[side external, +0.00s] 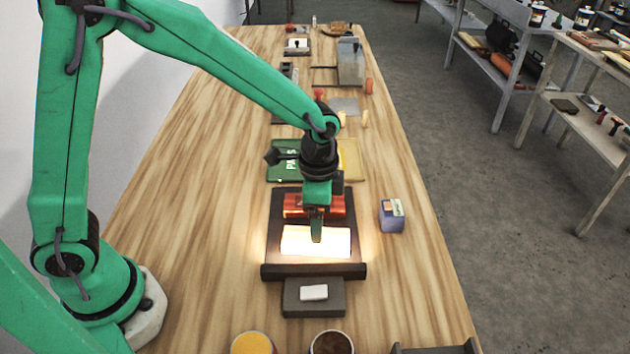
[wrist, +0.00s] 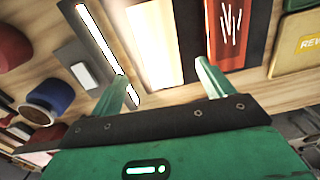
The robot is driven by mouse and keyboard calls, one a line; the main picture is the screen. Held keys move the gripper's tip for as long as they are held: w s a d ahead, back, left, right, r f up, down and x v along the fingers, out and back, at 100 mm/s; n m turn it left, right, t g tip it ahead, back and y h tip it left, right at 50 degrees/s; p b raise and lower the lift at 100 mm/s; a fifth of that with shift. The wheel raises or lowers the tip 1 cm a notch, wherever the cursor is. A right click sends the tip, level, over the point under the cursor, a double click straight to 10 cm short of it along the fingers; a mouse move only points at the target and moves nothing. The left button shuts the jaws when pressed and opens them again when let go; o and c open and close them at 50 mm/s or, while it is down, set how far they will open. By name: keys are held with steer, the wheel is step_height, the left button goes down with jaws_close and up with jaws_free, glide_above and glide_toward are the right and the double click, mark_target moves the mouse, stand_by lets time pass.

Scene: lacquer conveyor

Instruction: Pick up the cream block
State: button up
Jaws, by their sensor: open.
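The cream block (side external: 314,292) is a small pale block lying flat on a dark grey pad (side external: 300,308), in front of the lit conveyor. It also shows in the wrist view (wrist: 87,76), on the left, outside my fingers. My gripper (side external: 317,238) points down over the bright part of the conveyor, behind the block and apart from it. In the wrist view my gripper (wrist: 160,75) has its two green fingers spread, with nothing held between them.
The conveyor (side external: 274,225) has a brightly lit panel and a raised front bar (side external: 314,271). A purple box (side external: 391,217) stands right of it. Green (side external: 276,176) and yellow (side external: 354,170) trays lie behind. Two round containers (side external: 253,343) (side external: 332,342) stand at the front edge. The table's left side is clear.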

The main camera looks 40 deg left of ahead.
steer(key=shift+f, duration=0.75)
steer(key=shift+f, duration=0.1)
steer(key=shift+s+a+f, duration=0.1)
steer(key=shift+f, duration=1.15)
steer(key=shift+a+f, duration=0.1)
steer(key=shift+f, duration=1.15)
steer(key=c, duration=1.1)
steer(key=shift+r, duration=0.15)
